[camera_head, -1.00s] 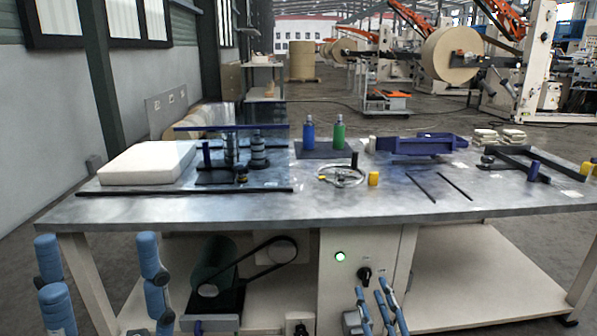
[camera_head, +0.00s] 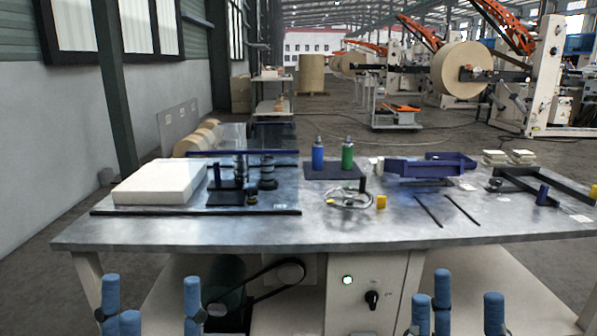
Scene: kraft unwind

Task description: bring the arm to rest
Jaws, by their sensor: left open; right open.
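My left arm (camera_head: 110,295) shows as blue links at the bottom left, in front of the table's front edge, with another of its links (camera_head: 192,300) standing to the right. My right arm (camera_head: 442,295) shows as blue links at the bottom right, with a further link (camera_head: 495,312) beside it.
On the table are a white block (camera_head: 160,184), a blue bottle (camera_head: 318,155), a green bottle (camera_head: 347,155), a handwheel (camera_head: 349,197), a yellow piece (camera_head: 381,202), a blue cradle (camera_head: 425,168) and a dark frame (camera_head: 545,184). A motor with a belt (camera_head: 275,278) sits below.

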